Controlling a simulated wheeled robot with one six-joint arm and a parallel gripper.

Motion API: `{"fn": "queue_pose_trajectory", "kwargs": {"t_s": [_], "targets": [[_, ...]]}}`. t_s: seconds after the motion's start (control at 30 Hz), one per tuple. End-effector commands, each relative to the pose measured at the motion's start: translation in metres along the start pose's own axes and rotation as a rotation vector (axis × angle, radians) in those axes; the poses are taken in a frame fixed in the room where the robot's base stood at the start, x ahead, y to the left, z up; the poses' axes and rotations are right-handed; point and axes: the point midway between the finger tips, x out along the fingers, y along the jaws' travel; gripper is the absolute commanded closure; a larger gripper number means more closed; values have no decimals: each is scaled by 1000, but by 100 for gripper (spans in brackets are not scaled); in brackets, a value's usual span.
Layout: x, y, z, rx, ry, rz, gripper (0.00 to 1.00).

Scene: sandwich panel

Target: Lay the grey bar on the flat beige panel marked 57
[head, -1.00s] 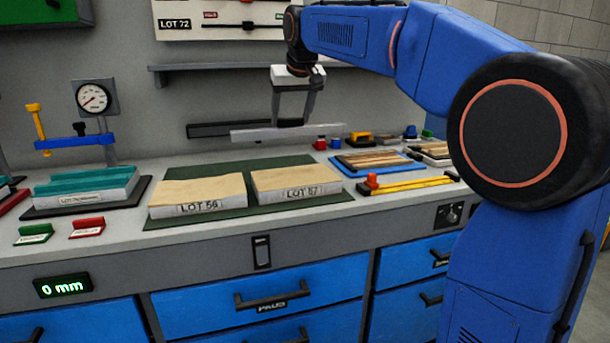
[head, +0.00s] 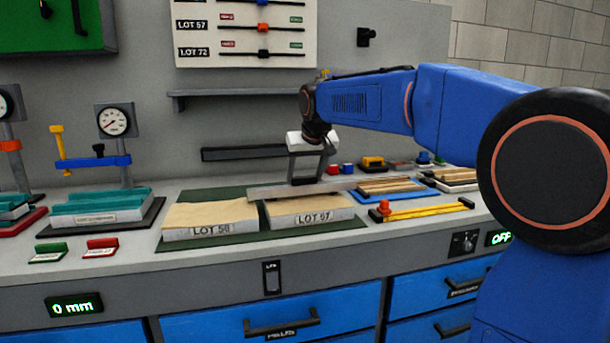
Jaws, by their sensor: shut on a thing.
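The grey bar (head: 268,192) is a long, thin, light strip, held level in my gripper (head: 305,181). My gripper is shut on it near its middle. The bar is at the rear part of the beige panel marked LOT 57 (head: 310,207) and hides its back edge. Its left end reaches past that panel's left side, and its right end passes beyond the right side. It is very low; I cannot tell whether it touches the panel.
Both panels lie on a green mat (head: 256,235). To the right are a yellow rail tool with a red knob (head: 428,211) and a blue tray of strips (head: 363,195). A clamp with a gauge (head: 113,121) stands left. A dark rail (head: 243,153) is on the back wall.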

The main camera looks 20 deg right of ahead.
Motion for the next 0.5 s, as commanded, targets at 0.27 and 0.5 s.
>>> {"fn": "queue_pose_trajectory", "kwargs": {"t_s": [0.27,0.5], "targets": [[0,0,0,0,4,0,100],[3,0,2,0,1,0,19]]}}
